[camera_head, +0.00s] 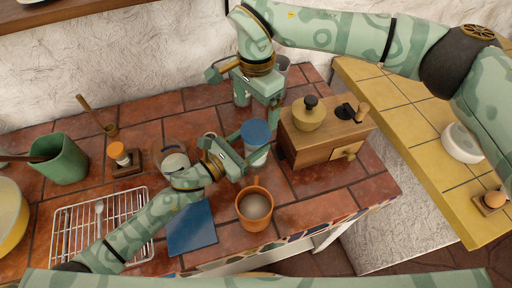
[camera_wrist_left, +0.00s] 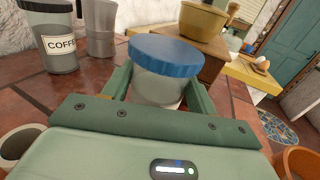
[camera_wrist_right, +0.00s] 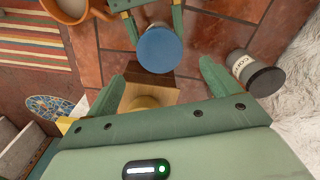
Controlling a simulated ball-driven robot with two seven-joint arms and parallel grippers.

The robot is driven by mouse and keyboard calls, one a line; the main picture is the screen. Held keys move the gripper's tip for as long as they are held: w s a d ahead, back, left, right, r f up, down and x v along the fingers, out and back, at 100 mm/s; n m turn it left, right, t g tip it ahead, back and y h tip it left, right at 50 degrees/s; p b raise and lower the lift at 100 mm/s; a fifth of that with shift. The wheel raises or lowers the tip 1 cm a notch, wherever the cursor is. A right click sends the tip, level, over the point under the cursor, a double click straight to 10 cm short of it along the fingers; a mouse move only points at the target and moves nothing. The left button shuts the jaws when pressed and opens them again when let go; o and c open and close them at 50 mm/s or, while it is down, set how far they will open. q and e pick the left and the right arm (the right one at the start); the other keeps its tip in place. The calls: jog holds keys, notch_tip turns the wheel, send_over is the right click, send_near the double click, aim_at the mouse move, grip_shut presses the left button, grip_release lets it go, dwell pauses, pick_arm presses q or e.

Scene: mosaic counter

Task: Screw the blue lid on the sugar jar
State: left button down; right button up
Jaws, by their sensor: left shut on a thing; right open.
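The sugar jar (camera_wrist_left: 158,90) is a pale, clear-walled jar standing on the tiled counter; no label shows. The blue lid (camera_head: 256,132) sits on top of its mouth; I cannot tell how tightly it is screwed. It also shows in the left wrist view (camera_wrist_left: 166,53) and from above in the right wrist view (camera_wrist_right: 160,49). My left gripper (camera_head: 250,158) is shut on the jar's body, one finger on each side below the lid. My right gripper (camera_head: 258,108) is open and empty, behind and above the lid, apart from it. Its fingers (camera_wrist_right: 160,85) also frame the right wrist view.
A wooden grinder (camera_head: 318,148) stands close to the jar's right. A terracotta mug (camera_head: 254,206) and a blue mat (camera_head: 192,232) lie in front. A grey coffee jar (camera_wrist_left: 58,42) stands behind, near my right gripper. A wire rack (camera_head: 85,228) is at left.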

aim_at(256, 130)
notch_tip(256, 130, down, 7)
jog(key=shift+r, duration=0.15)
jog(key=shift+c, duration=0.2)
